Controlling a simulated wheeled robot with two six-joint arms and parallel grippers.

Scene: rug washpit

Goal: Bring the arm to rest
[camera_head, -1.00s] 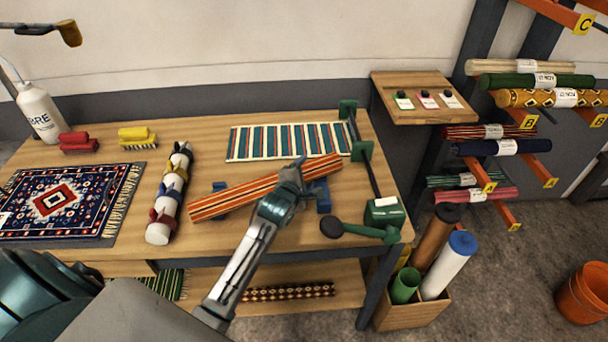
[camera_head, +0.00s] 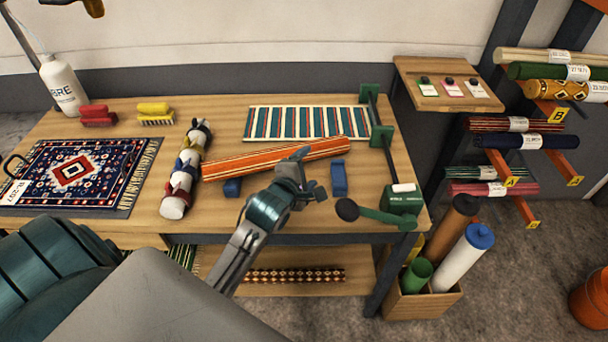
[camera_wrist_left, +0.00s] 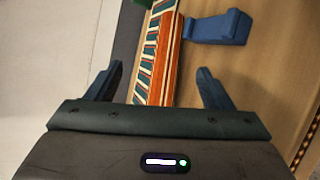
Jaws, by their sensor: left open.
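My left gripper (camera_head: 298,168) is open and empty, in front of and above the orange striped rug roll (camera_head: 265,160). In the left wrist view its two fingers (camera_wrist_left: 158,88) are spread, with the roll (camera_wrist_left: 158,60) showing beyond and between them, not gripped. The roll lies slanted on the bench (camera_head: 400,160) at the far ends of two blue supports (camera_head: 339,178); whether it touches them is unclear. My right gripper is not in view.
A teal striped rug (camera_head: 305,123) lies behind the roll. A patterned navy rug (camera_head: 100,200) lies far left.

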